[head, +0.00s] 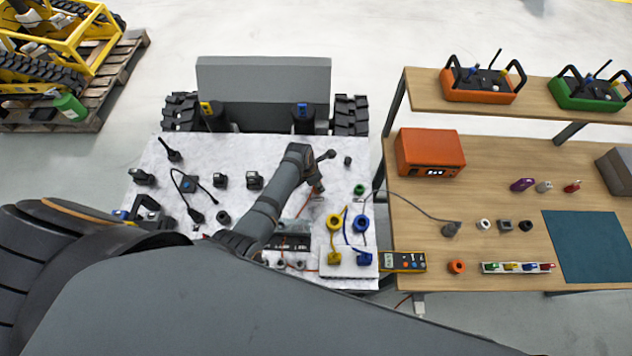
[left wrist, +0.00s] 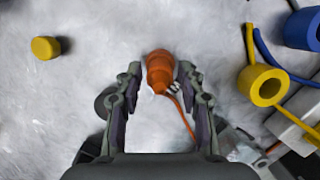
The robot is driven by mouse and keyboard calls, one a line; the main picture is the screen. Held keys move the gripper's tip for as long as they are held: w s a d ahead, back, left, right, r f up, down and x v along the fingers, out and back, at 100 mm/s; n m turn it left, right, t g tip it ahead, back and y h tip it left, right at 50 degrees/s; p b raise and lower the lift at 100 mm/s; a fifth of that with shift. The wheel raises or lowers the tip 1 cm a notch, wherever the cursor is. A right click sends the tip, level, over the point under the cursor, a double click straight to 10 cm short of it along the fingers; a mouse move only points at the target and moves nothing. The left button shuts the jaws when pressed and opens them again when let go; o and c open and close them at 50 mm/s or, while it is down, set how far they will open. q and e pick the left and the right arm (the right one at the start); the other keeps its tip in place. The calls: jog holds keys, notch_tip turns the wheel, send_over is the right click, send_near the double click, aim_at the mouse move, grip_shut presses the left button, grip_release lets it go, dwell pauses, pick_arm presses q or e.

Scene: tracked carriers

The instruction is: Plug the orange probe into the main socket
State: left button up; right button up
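The orange probe (left wrist: 160,72) lies on the white surface between the fingertips of my left gripper (left wrist: 160,80) in the left wrist view. The fingers are apart, with a narrow gap on each side of the probe. An orange cable (left wrist: 183,118) runs from it toward the lower right. In the head view my left gripper (head: 318,188) is low over the middle of the white top and largely hides the probe. A dark device (head: 290,242) lies nearer me; I cannot tell which fitting is the main socket. My right gripper is not in view.
A yellow cap (left wrist: 45,48) is left of the gripper in the wrist view. Several black fittings lie left on the white top (head: 235,150). A wooden bench (head: 430,210) borders it on the right.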

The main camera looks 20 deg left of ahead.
pick_arm(q)
jog(key=shift+o, duration=0.3)
jog(key=v, duration=1.2)
